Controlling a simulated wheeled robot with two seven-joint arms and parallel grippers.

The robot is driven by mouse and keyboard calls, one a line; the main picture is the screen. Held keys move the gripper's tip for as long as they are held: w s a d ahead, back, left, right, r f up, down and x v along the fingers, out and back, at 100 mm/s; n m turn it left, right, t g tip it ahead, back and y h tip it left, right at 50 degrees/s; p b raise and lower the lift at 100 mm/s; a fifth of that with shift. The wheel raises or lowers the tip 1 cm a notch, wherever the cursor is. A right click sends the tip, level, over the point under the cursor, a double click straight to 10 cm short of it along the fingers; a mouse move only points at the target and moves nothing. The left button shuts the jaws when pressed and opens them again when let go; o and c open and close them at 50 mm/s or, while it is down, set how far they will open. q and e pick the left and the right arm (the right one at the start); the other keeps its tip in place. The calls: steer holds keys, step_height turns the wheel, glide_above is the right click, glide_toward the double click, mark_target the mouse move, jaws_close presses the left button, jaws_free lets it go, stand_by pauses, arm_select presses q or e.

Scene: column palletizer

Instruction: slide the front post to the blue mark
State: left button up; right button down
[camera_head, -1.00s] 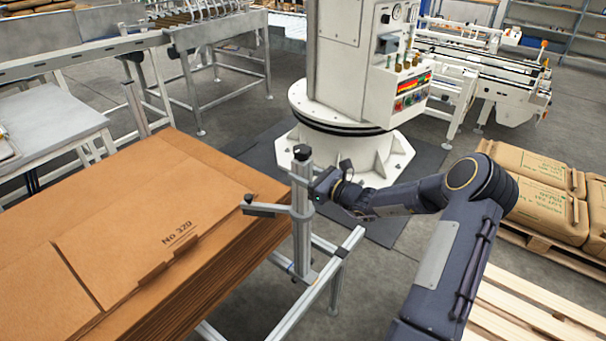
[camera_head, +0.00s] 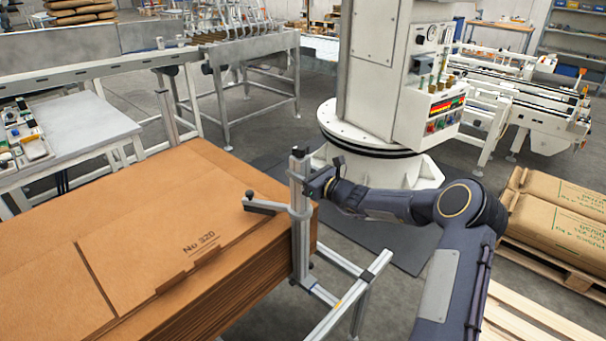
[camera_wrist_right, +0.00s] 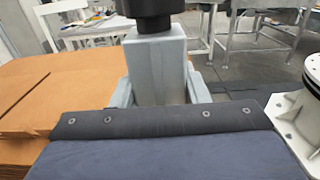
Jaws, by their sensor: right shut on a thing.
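The front post (camera_head: 300,235) is an upright grey metal profile with a dark cap and a side arm (camera_head: 262,205) reaching left over the cardboard. It stands at the near right corner of the stack. My right gripper (camera_head: 308,188) is shut on the post near its top, coming from the right. A grey rail (camera_head: 350,297) with a small yellow mark (camera_head: 338,303) lies by the post's foot. I cannot make out the blue mark. My left gripper is out of view.
The stack of flat brown cardboard (camera_head: 130,240) fills the left, close beside the post. A white machine column (camera_head: 375,80) stands behind on a dark mat. Sacks on a pallet (camera_head: 550,215) stand at the right. Open floor shows right of the rail.

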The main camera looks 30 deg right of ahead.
steer(key=c, duration=1.2)
jaws_free()
steer(key=shift+r, duration=0.2)
steer(key=o, duration=0.4)
steer(key=shift+w+a+f, duration=0.1)
steer(key=shift+w+f, duration=0.05)
steer(key=shift+w, duration=0.1)
steer(key=shift+s, duration=0.1)
steer(key=shift+s, duration=0.1)
steer(key=shift+s+d+f, duration=0.1)
steer(key=shift+s+d, duration=0.15)
steer(key=b+v, duration=0.1)
steer(key=v, duration=0.6)
steer(key=shift+a+b, duration=0.1)
steer(key=shift+b, duration=0.3)
